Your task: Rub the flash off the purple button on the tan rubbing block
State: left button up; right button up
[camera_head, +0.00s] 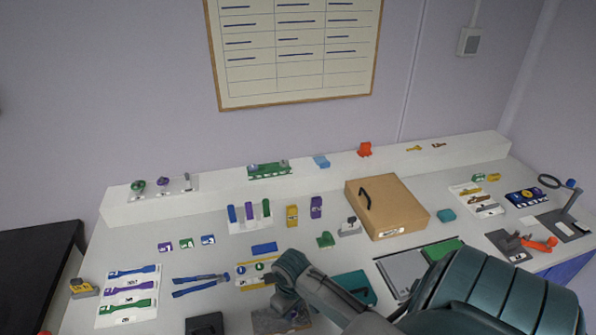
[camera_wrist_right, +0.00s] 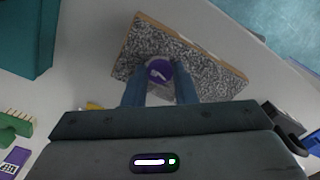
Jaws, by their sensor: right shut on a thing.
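The purple button (camera_wrist_right: 159,72), with a pale mark on its face, is between the blue fingertips of my right gripper (camera_wrist_right: 160,88) in the right wrist view. The gripper is shut on it. Behind it lies the rubbing block (camera_wrist_right: 212,76), with a speckled grey top and tan edges. The button is over the block's top; I cannot tell whether it touches. In the head view the block (camera_head: 266,322) is at the bottom edge, partly covered by my right arm, and the button is hidden. Any flash on the button is too small to make out. My left gripper is not in view.
Blue tongs (camera_head: 200,285) lie left of the block, with a white card of coloured strips (camera_head: 127,296) further left. A teal box (camera_head: 355,286) is right of the block. A cardboard box (camera_head: 388,207) with a black handle stands at the back. Small coloured parts are scattered behind.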

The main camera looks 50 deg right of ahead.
aim_at(262, 322)
jog(key=shift+w+a, duration=0.75)
jog(key=shift+a, duration=0.5)
jog(key=shift+w+a, duration=0.8)
jog(key=shift+a, duration=0.4)
jog(key=shift+w+a, duration=0.75)
jog(key=shift+a, duration=0.5)
jog(key=shift+s+d, duration=0.95)
jog(key=shift+d, duration=0.6)
jog(key=shift+s+d, duration=1)
jog(key=shift+d, duration=0.6)
jog(key=shift+s+d, duration=0.95)
jog(key=shift+d, duration=0.6)
jog(key=shift+w+a, duration=0.65)
jog(key=shift+a, duration=0.4)
jog(key=shift+w+a, duration=0.7)
jog(key=shift+a, duration=0.35)
jog(key=shift+w+a, duration=0.65)
jog(key=shift+a, duration=0.4)
jog(key=shift+w+a, duration=0.4)
jog(key=shift+a, duration=0.35)
jog(key=shift+w+a, duration=0.4)
jog(key=shift+a, duration=0.35)
jog(key=shift+w+r, duration=0.1)
jog(key=shift+r, duration=3.3)
